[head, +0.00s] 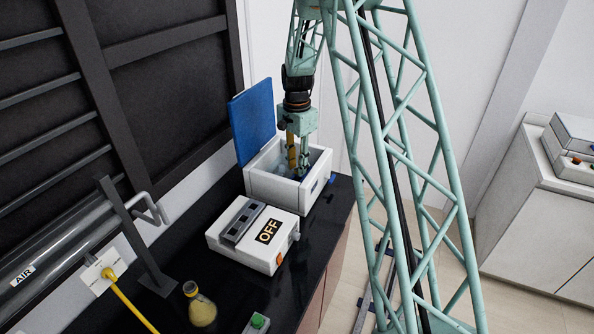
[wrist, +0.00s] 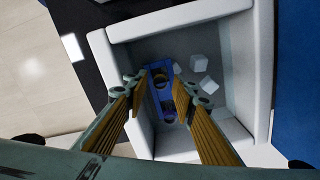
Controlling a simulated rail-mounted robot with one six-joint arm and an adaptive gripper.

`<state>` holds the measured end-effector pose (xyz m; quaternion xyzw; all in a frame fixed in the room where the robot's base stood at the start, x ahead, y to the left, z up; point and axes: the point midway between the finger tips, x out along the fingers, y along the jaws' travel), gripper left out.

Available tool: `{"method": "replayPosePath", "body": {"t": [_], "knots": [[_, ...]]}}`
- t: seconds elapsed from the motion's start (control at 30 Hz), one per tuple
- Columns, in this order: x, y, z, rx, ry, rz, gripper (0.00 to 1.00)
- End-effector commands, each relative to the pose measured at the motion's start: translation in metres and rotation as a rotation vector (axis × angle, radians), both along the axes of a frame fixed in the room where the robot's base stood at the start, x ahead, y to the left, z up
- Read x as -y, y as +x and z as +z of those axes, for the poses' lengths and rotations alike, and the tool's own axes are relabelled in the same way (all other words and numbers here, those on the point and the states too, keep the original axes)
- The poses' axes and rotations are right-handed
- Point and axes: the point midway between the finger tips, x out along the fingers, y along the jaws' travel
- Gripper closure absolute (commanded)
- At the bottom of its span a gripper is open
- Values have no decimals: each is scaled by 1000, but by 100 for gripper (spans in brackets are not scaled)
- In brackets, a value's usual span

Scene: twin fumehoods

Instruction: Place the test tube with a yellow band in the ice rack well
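A white ice box (head: 268,187) stands on the black bench with its blue lid (head: 252,118) raised. My gripper (head: 297,172) reaches down into the box. In the wrist view its two ribbed yellow-brown fingers (wrist: 168,84) are spread apart, with nothing visibly held between them. Below and between them is the blue ice rack (wrist: 155,97), with round wells in a line. Something dark with a purplish tint is in the lower well, and a brownish ring shows in the upper one. I cannot make out a yellow band or identify a test tube.
Pale ice cubes (wrist: 198,62) lie beside the rack inside the box walls (wrist: 240,45). A white device marked OFF (head: 262,245), with a dark slotted block, stands close in front of the box. A flask of yellow liquid (head: 202,309) and a yellow hose (head: 134,308) are nearer.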

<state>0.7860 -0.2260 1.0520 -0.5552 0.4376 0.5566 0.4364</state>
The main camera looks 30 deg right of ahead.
Motion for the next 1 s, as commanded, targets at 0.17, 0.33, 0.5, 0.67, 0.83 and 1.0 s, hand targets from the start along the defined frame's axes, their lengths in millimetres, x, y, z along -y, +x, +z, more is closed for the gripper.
{"method": "replayPosePath", "body": {"t": [0.17,0.33,0.5,0.67,0.83,1.0], "knots": [[0,1,26,2,0,0,75],[0,1,51,3,-1,0,75],[0,1,72,2,0,0,75],[0,1,87,2,0,0,75],[0,1,93,1,0,0,75],[0,0,95,0,0,0,75]]}}
